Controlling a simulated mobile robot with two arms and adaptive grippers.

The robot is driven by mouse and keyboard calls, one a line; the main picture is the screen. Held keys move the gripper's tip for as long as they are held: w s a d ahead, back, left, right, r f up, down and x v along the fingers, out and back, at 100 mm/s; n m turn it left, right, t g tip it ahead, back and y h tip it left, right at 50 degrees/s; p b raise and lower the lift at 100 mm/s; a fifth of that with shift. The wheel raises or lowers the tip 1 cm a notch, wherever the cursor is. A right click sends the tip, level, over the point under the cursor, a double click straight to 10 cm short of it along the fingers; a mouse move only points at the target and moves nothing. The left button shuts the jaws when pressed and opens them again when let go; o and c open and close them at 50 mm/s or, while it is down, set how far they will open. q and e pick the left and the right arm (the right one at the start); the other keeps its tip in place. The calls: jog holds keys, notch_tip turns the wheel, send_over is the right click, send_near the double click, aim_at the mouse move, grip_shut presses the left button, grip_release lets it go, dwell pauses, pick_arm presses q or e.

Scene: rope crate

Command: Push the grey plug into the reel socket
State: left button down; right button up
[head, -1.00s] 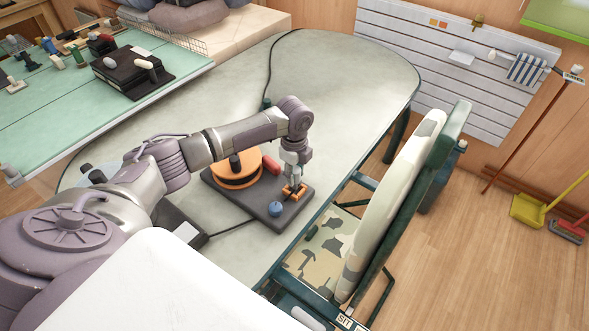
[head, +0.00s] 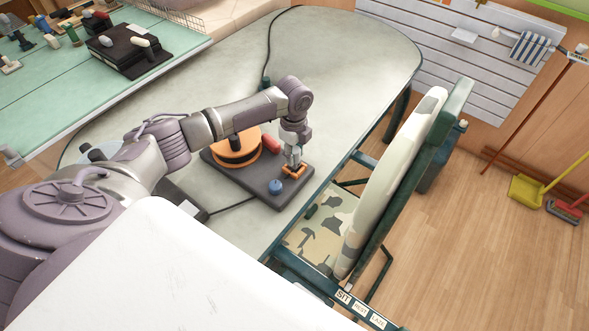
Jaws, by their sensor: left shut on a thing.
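The reel unit is a dark flat base (head: 262,189) on the grey table. It carries an orange reel (head: 233,158) with a black knob, a red block (head: 271,144), a blue knob (head: 275,187) and an orange square frame (head: 301,174) near its right corner, which looks like the socket. My left gripper (head: 293,162) points down at the orange frame, its fingers shut on the small grey plug. The plug is mostly hidden by the fingers, and how deep it sits in the frame cannot be told. My right gripper is out of view.
A camouflage-seated chair (head: 395,185) stands close at the table's right edge. A dark cable runs across the grey table (head: 345,65) at the back. A green-topped bench (head: 60,105) with a black box (head: 128,50) is at the left. The table's far part is clear.

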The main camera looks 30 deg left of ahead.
pick_arm(q)
jog(key=shift+f+b, duration=0.8)
jog(key=shift+f, duration=0.6)
dwell(1.4)
jog(key=c, duration=0.7)
grip_release()
notch_tip(320, 180, up, 12)
jog(key=shift+s, duration=0.1)
dwell(0.5)
